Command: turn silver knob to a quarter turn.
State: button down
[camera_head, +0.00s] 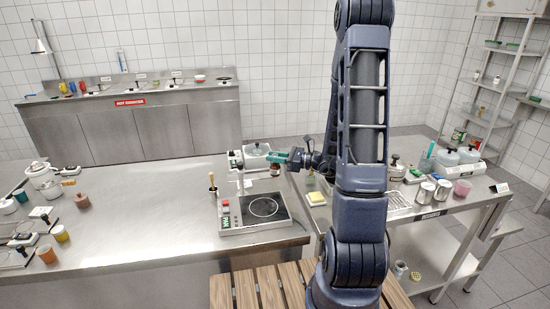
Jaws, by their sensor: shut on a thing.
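My gripper (272,157) has teal fingers and reaches left over the back right part of the steel counter. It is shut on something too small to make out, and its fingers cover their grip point. A small brown bottle (275,170) shows just below the fingers; I cannot tell whether they touch. A white device with a clear vessel (256,150) is just behind and left of my gripper. I cannot pick out the silver knob for certain at this size.
The steel counter (150,210) is bare in its middle, with cups and small devices at the left. A second steel table (430,215) at the right holds a wire rack (402,204), cans and containers. A yellow sponge (317,198) lies near its left edge. My arm hides part of it.

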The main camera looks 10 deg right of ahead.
aim_at(275, 155)
jog(key=c, duration=1.3)
grip_release()
jog(key=shift+o, duration=0.2)
jog(key=shift+r, duration=0.15)
notch_tip(275, 155, up, 20)
